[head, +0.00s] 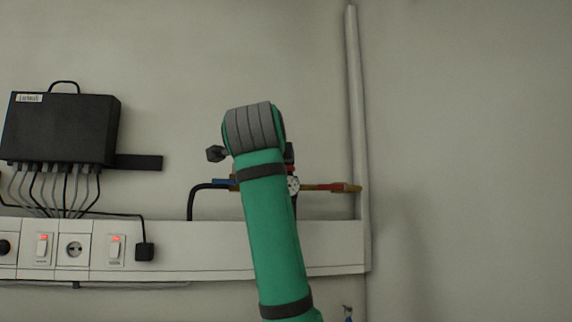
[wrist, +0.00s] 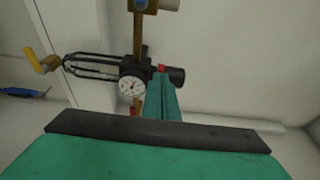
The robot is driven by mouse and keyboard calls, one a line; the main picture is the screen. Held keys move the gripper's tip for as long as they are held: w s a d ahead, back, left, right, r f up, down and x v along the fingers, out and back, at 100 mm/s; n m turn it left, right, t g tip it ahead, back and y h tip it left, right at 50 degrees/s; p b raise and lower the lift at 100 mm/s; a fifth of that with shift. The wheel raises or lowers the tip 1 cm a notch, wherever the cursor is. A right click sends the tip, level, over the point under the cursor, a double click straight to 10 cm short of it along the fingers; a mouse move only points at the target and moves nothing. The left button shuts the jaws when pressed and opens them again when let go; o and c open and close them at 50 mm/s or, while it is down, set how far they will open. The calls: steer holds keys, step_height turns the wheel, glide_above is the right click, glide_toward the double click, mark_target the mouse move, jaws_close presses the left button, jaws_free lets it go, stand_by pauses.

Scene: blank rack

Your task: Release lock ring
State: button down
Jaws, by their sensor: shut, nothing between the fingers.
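A red ring (wrist: 160,68), which looks like the lock ring, sits between a black valve body (wrist: 132,72) and a black knob (wrist: 176,76) in the wrist view. A little of the red (head: 291,168) shows beside my arm in the head view. A round white gauge (wrist: 131,87) is on the valve body and also shows in the head view (head: 293,185). My green gripper (wrist: 159,78) is shut and empty, its tips just below the red ring in the picture. I cannot tell whether they touch it. My arm hides the gripper in the head view.
A brass pipe (wrist: 138,35) runs through the valve. A yellow handle (wrist: 42,61) stands off to one side. A black box (head: 60,128) with cables hangs left above the white trunking (head: 190,260). A vertical pipe (head: 356,100) stands right. The wall right of it is clear.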

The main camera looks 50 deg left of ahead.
steer(key=shift+r, duration=0.1)
stand_by(0.4)
steer(key=s+d+r, duration=1)
steer(key=r, duration=0.3)
steer(key=shift+a+f, duration=0.1)
stand_by(0.5)
